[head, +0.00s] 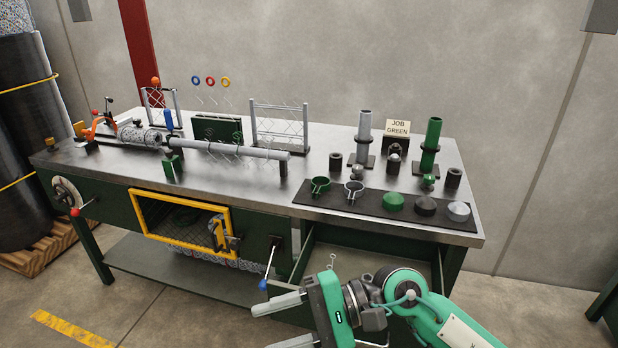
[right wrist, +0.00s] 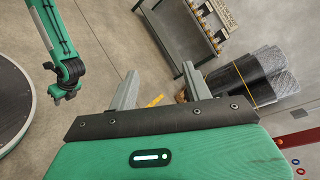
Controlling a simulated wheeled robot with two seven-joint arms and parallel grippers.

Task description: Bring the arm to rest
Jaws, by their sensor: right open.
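My right gripper (head: 270,322) is in the lower middle of the head view, in front of the bench and its pulled-out drawer. Its two grey fingers are apart and point left, with nothing between them. In the right wrist view the same gripper (right wrist: 158,82) shows its fingers spread over bare floor. My left arm (right wrist: 58,45) hangs at the upper left of the right wrist view. Its dark end (right wrist: 65,88) is too small to tell whether the jaws are open. The left arm is outside the head view.
The steel-topped bench (head: 300,178) carries a long rod (head: 235,151), green and grey posts, rings and caps on a dark mat (head: 325,203). An open drawer (head: 375,262) and a blue-tipped lever (head: 268,268) stand close to my right gripper. Floor at lower left is free.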

